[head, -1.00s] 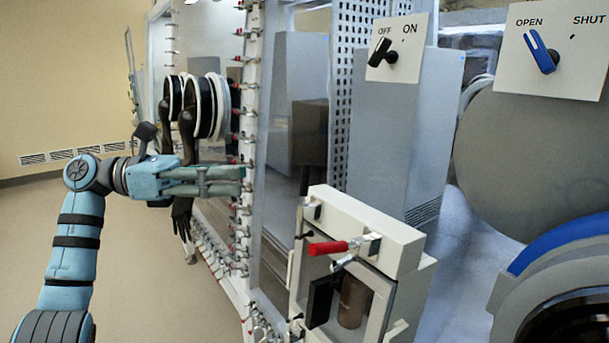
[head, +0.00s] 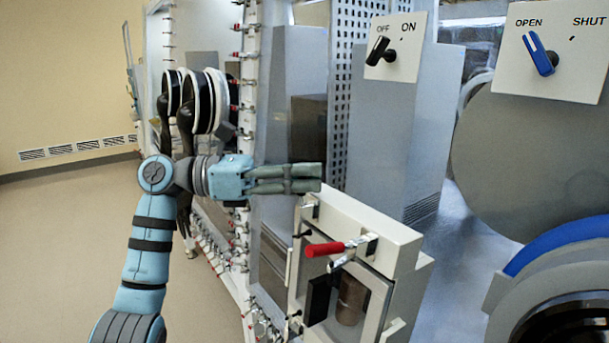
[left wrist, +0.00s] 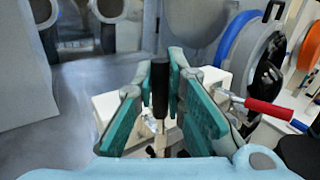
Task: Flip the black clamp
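The black clamp's handle (left wrist: 160,85) stands upright in the left wrist view, between the two green-padded fingers of my left gripper (left wrist: 163,72). The fingers are open on either side of the handle, with little gap near the tips; I cannot tell whether they touch it. In the head view my left gripper (head: 318,178) points right, at the top left edge of the white box (head: 385,235). There its fingers hide the black handle. My right gripper is in neither view.
A second clamp with a red handle (head: 325,249) lies across the box front, below my gripper; it also shows in the left wrist view (left wrist: 268,108). Black glove ports (head: 200,103) are left of the glovebox edge. A black switch (head: 380,49) and blue switch (head: 541,54) are higher right.

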